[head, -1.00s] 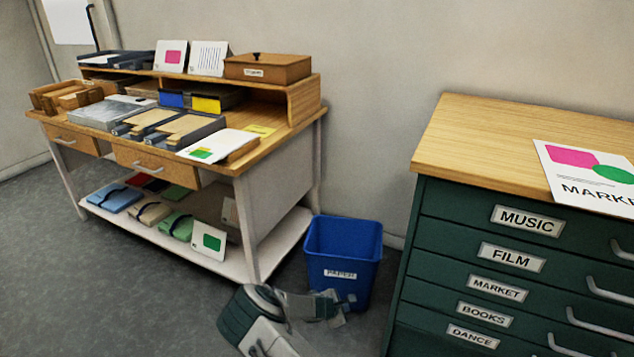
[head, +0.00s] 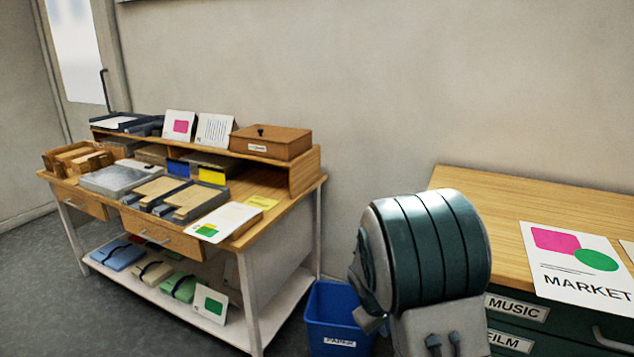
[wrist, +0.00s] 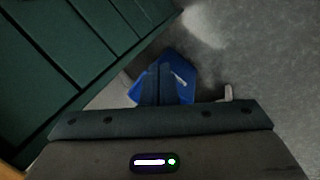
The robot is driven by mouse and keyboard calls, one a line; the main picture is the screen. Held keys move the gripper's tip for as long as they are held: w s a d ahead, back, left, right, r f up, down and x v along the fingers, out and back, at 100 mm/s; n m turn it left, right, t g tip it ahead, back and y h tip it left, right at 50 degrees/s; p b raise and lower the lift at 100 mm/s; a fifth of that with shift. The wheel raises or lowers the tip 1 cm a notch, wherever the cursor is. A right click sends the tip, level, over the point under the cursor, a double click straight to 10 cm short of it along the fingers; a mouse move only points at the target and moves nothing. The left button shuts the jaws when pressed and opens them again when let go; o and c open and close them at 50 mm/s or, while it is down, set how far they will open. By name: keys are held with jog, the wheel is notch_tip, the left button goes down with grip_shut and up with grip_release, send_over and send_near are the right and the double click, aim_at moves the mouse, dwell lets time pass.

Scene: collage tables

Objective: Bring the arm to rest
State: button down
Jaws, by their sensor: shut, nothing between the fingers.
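My arm (head: 425,250) stands large in the head view, in front of the left end of the green drawer cabinet. In the wrist view my gripper (wrist: 163,68) points down with its dark fingers together and nothing held. The blue paper bin (wrist: 186,72) shows behind and beside the fingers there, lower than them. In the head view the bin (head: 335,312) stands on the floor, partly hidden by my arm. I cannot clearly make out the fingertips in the head view.
The green drawer cabinet (head: 515,306), with a MARKET poster (head: 575,262) on its wooden top, is close on the right. A wooden desk (head: 268,205) with trays, papers and a brown box (head: 270,142) stands at the left. Grey floor (wrist: 270,60) is open in the wrist view.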

jog(key=s+r+m+y+p, duration=0.3)
jog(key=s+r+m+p, duration=0.3)
jog(key=s+r, duration=1.7)
notch_tip(320, 180, up, 3)
jog(key=a+p, duration=0.1)
jog(key=p, duration=0.3)
jog(key=shift+s+t, duration=0.3)
jog(key=shift+f, duration=0.1)
